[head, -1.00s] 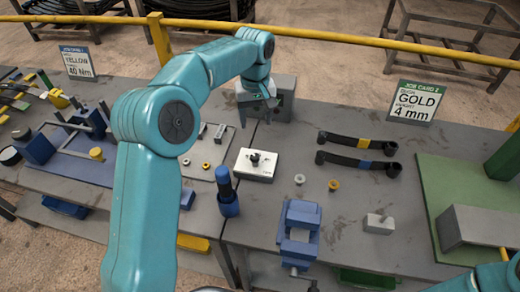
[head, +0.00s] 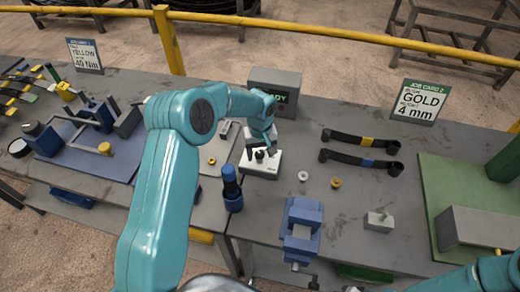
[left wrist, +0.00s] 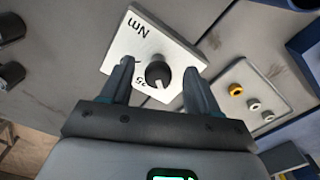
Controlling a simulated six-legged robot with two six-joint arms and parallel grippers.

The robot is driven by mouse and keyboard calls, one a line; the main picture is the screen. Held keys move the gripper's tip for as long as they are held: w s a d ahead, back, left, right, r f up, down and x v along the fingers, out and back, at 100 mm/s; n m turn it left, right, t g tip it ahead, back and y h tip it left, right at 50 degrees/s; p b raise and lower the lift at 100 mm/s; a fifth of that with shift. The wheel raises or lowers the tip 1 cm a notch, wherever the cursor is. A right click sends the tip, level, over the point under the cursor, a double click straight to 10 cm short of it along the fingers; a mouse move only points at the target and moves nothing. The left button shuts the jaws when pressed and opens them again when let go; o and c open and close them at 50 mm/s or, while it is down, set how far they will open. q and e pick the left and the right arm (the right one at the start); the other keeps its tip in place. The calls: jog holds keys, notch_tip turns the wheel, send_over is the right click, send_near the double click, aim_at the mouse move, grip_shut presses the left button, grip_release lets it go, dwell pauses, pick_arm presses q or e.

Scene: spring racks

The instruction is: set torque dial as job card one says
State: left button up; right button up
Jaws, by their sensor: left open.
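The torque dial is a black knob (head: 260,155) on a white box (head: 262,172). In the left wrist view the knob (left wrist: 158,73) has a pale pointer mark, and the box's face (left wrist: 140,38) reads "Nm" and "35". My left gripper (head: 261,148) is over the box. In the left wrist view its open fingers (left wrist: 159,68) stand on either side of the knob, with gaps showing. Job card one (head: 85,55) stands at the back left and reads "YELLOW" and "40 Nm". My right gripper is out of view.
A grey display box (head: 275,90) with green lettering stands behind the dial. A blue-capped cylinder (head: 231,188) stands close left of the dial box. A blue vise (head: 301,232) is in front. Two black wrenches (head: 360,150) lie to the right, beyond loose rings.

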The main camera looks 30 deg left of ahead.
pick_arm(q)
jog(key=shift+w+a+f, duration=0.35)
jog(key=shift+w+f, duration=0.1)
jog(key=shift+c, duration=0.2)
jog(key=shift+s+d+r, duration=0.2)
jog(key=shift+s, duration=0.05)
jog(key=c, duration=1)
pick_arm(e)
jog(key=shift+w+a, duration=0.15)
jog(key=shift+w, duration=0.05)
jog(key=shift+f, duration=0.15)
